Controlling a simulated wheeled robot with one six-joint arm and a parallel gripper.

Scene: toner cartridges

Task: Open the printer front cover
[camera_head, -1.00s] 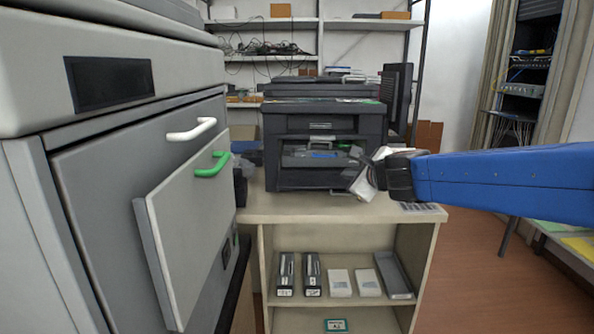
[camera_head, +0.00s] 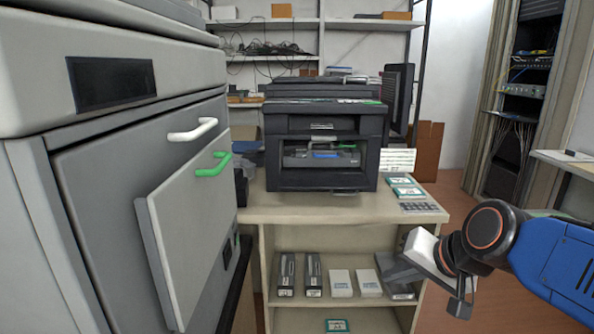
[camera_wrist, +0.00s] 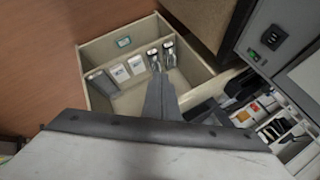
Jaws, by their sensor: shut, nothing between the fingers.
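A large grey printer (camera_head: 88,190) fills the left of the head view. Its front carries a white handle (camera_head: 192,130) and a pale panel with a green handle (camera_head: 213,166); this panel stands out at an angle. A black printer (camera_head: 322,125) sits on the counter, with an opening in its front showing parts inside. My gripper (camera_head: 398,268) is low at the right, by the counter's right end, apart from both printers. In the wrist view my gripper (camera_wrist: 158,88) is shut and empty, over a view of the shelf cabinet.
The beige counter (camera_head: 290,212) has green-edged cards at its right end. Its lower shelf holds black cartridges (camera_head: 286,272), white boxes (camera_head: 340,282) and a grey tray. A rack (camera_head: 525,95) stands back right. Floor right of the counter is free.

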